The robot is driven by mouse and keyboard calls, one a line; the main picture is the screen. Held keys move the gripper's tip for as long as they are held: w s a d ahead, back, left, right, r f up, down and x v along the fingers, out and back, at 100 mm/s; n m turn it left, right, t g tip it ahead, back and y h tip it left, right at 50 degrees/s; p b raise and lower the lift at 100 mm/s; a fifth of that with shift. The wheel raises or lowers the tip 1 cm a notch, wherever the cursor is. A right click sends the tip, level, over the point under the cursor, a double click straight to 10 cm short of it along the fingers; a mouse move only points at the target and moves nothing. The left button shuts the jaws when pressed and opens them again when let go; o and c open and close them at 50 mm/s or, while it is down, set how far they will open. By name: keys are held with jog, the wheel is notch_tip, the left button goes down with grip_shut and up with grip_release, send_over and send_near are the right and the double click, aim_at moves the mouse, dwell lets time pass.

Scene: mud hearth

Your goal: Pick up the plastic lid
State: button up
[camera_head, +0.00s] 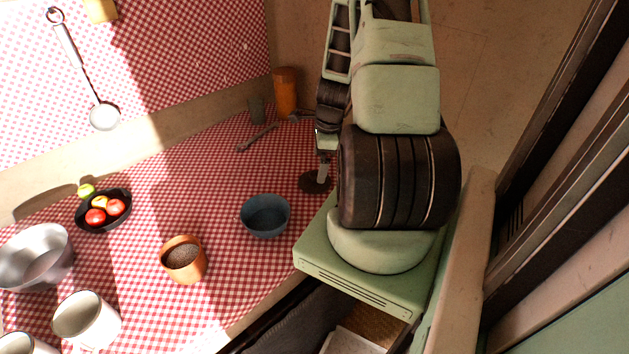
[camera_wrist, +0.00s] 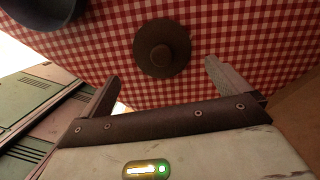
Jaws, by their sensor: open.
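The plastic lid (camera_wrist: 162,62) is a dark brown disc with a round knob in its middle. It lies flat on the red checked cloth. In the head view the lid (camera_head: 310,184) shows at the cloth's right side, partly covered by my gripper (camera_head: 323,172). In the wrist view my gripper (camera_wrist: 161,71) is open and empty. Its two fingers are spread wide, one to each side of the lid, and the lid appears ahead of the tips. I see no contact with it.
A blue-grey bowl (camera_head: 265,217) stands left of the lid. A terracotta pot (camera_head: 184,272), a black dish (camera_head: 90,221) of fruit, a metal bowl (camera_head: 62,268) and white mugs (camera_head: 95,330) stand further left. A hammer-like tool (camera_head: 256,138) and an orange container (camera_head: 286,92) are behind.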

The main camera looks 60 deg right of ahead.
aim_at(315, 173)
jog(key=shift+w+a+f+p, duration=0.1)
jog(key=shift+w+f+p, duration=0.2)
jog(key=shift+f, duration=0.7)
jog(key=shift+w+a+f+p, duration=0.15)
jog(key=shift+f+p, duration=0.15)
jog(key=shift+f, duration=0.7)
jog(key=shift+w+f+p, duration=0.25)
jog(key=shift+f+p, duration=0.05)
jog(key=shift+f, duration=0.7)
jog(key=shift+c, duration=0.3)
jog(key=c, duration=0.7)
